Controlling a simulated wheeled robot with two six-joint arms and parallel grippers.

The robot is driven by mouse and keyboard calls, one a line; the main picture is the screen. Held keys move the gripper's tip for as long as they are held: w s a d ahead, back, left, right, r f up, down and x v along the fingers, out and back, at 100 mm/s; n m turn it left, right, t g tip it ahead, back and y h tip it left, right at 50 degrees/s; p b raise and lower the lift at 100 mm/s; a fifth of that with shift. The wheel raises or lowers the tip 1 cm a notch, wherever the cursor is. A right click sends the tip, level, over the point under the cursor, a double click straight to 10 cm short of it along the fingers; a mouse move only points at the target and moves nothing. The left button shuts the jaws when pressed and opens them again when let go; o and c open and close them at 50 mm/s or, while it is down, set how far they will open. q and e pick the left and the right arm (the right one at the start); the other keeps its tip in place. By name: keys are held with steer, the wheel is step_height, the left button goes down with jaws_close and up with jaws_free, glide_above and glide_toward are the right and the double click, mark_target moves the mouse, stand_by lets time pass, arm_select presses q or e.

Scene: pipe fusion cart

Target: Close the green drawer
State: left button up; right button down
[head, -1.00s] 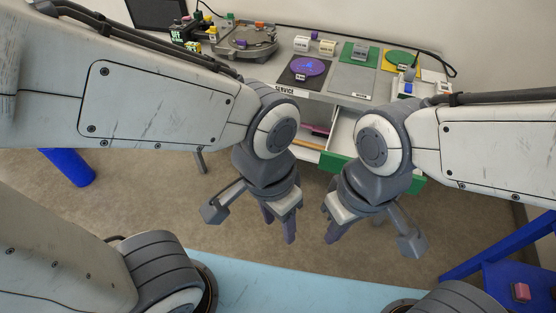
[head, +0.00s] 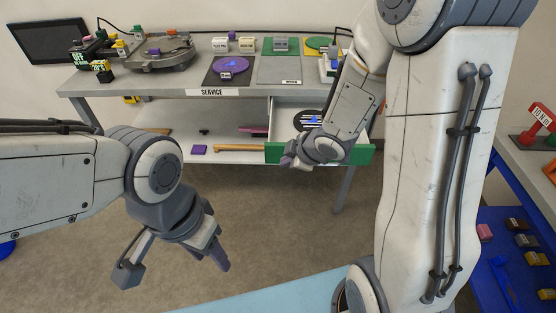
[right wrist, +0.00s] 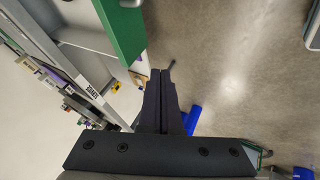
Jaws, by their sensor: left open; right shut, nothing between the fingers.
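The green drawer (head: 361,154) stands pulled out under the bench top, with its light inside and a dark round item in it visible. Its green front also shows at the upper left of the right wrist view (right wrist: 122,32). My right gripper (head: 288,158) is shut and empty at the left part of the drawer front, hiding the front's middle; I cannot tell whether it touches. In the right wrist view, its closed fingers (right wrist: 160,75) lie just beside the green front's lower end. My left gripper (head: 222,260) is open and empty, low over the floor, away from the drawer.
The grey service bench (head: 180,87) carries a round fixture (head: 160,54), a purple disc (head: 231,65) and small blocks. A lower shelf (head: 170,154) holds a wooden-handled tool (head: 240,148). A blue rack (head: 500,270) stands at right. Floor before the bench is clear.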

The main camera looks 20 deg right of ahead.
steer(key=w+f, duration=0.2)
steer(key=w+a+f+b, duration=0.1)
steer(key=w+f, duration=0.1)
steer(key=w, duration=0.1)
steer(key=w+f, duration=0.3)
steer(key=shift+a, duration=0.2)
steer(key=shift+w+d+f, duration=0.15)
steer(key=shift+w+f, duration=0.05)
steer(key=shift+w, duration=0.35)
